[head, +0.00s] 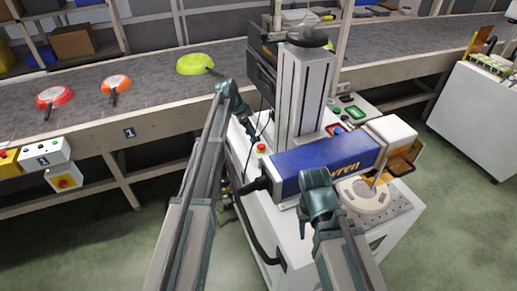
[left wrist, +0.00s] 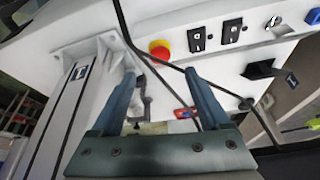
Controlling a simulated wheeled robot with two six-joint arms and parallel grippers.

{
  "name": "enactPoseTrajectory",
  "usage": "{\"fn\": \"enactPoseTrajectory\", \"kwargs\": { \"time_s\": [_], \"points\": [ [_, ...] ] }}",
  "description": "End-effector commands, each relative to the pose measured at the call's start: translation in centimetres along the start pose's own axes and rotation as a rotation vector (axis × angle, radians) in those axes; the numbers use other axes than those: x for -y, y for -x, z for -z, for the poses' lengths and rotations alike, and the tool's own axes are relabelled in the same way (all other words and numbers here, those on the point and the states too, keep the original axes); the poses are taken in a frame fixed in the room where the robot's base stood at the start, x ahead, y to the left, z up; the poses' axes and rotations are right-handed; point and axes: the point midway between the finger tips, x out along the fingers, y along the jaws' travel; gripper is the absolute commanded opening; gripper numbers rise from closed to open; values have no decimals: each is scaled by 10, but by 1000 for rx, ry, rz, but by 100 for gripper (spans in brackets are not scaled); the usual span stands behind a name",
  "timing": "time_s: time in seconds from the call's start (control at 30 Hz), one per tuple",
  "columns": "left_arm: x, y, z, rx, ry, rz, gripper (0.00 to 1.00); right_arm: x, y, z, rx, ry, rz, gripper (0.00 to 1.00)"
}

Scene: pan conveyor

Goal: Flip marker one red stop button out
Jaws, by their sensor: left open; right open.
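In the head view my left gripper (head: 236,100) is above and left of the button, beside the machine's column. My right gripper (head: 318,190) is in front of the blue laser head; its fingers are hard to make out.
Black switches (left wrist: 214,37) sit beside the button, and a dark cable crosses the panel. The conveyor (head: 150,85) behind carries red, orange and green pans. A yellow box with a red button (head: 63,183) hangs at left. The floor at left is clear.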

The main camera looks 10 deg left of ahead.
Motion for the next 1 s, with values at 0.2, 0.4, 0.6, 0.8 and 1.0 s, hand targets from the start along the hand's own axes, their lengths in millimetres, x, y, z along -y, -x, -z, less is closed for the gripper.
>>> {"fn": "enactPoseTrajectory", "kwargs": {
  "time_s": [0.2,0.4,0.6,0.8,1.0],
  "points": [
    [0,-41,-3,0,-1,0,79,4,-38,2,0,0,0,50],
    [0,-67,-2,0,-1,1,79,6,-62,4,0,0,0,50],
    [0,-75,0,0,0,1,79,7,-69,4,0,0,0,50],
    [0,-74,0,0,0,1,79,6,-68,4,0,0,0,50],
    [0,-74,0,0,0,1,50,6,-68,4,0,0,0,50]
  ]
}}
